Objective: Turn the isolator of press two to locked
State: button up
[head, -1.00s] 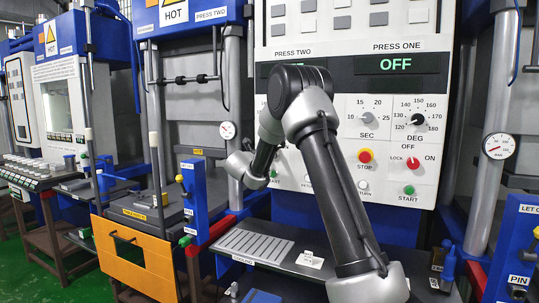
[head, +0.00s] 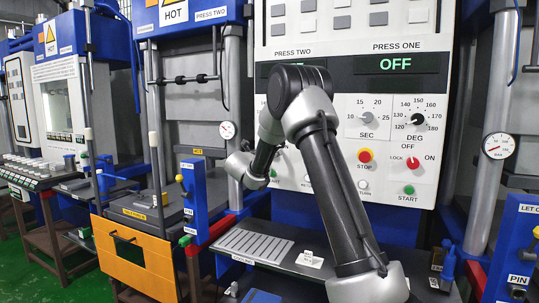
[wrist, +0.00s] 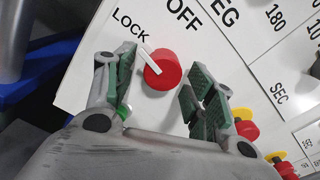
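The isolator is a round red knob (wrist: 163,72) with a white pointer bar, on the white panel in the wrist view. The bar slants to the upper left, towards the word LOCK (wrist: 130,24); the word OFF (wrist: 184,14) is above the knob. My gripper (wrist: 165,95) is open, with a green-padded finger on each side of the knob and gaps between. It appears not to touch the knob. In the head view my arm hides the gripper and the press two isolator on the panel (head: 345,85).
Press one's red isolator (head: 413,162), red stop button (head: 365,155) and green start button (head: 409,190) are right of my arm. A grey slotted tray (head: 255,245) lies below the panel. Yellow-and-red buttons (wrist: 246,130) are near the right finger.

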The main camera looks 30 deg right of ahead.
jog(key=v, duration=1.2)
dwell(0.3)
jog(key=s+d+f+m+g, duration=0.5)
jog(key=s+f+m, duration=0.2)
jog(key=m, duration=0.1)
jog(key=s+d+f+m+g+y, duration=0.2)
jog(key=s+m+g+y, duration=0.35)
jog(key=s+m, duration=0.95)
jog(key=s+a+r+m+t+y, duration=0.2)
jog(key=s+a+m+y, duration=0.1)
jog(key=s, duration=0.8)
jog(key=s+a+r+m+t+y, duration=0.2)
jog(key=s+a+m+y, duration=0.2)
jog(key=s+a, duration=0.4)
jog(key=shift+s+m+y, duration=0.3)
jog(key=shift+s+y, duration=0.55)
jog(key=shift+s, duration=1.2)
